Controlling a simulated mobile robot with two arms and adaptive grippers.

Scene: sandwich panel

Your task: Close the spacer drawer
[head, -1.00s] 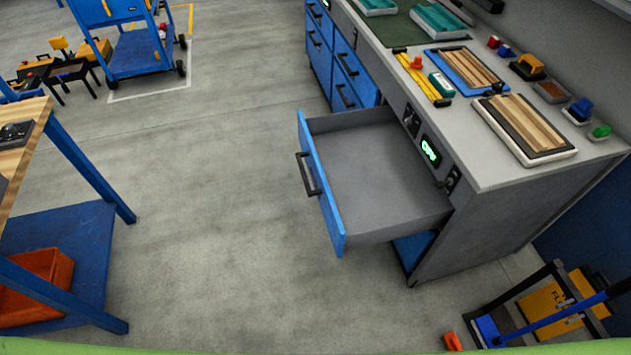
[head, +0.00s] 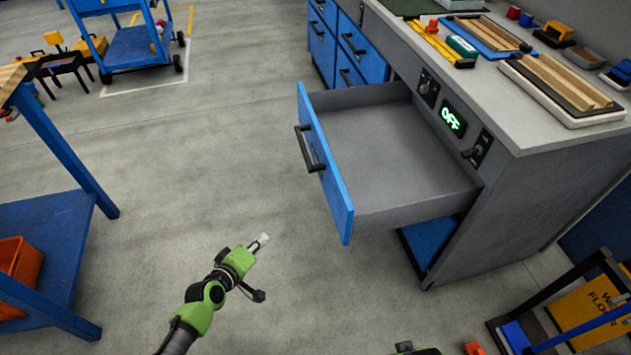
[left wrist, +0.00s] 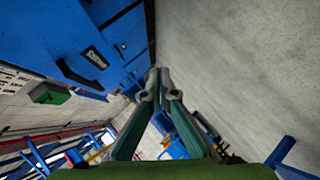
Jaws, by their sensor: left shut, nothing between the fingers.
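The spacer drawer (head: 395,160) stands pulled far out of the grey workbench, and its inside looks empty. Its blue front (head: 325,165) carries a black bar handle (head: 309,148) and faces left. My left gripper (head: 264,240) is shut and empty, in front of the drawer's near end and apart from it. Its closed fingers show in the left wrist view (left wrist: 153,83). Blue panels with a black handle (left wrist: 96,58) fill that view's upper left; I cannot tell which drawer they belong to. A small part of my right arm shows at the head view's bottom edge; its gripper is out of view.
The workbench (head: 500,115) holds wood strips on trays and has a lit OFF display (head: 453,119). A blue-legged table (head: 60,150) stands at left. A yellow floor sign (head: 585,310) stands at lower right. Floor left of the drawer is clear.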

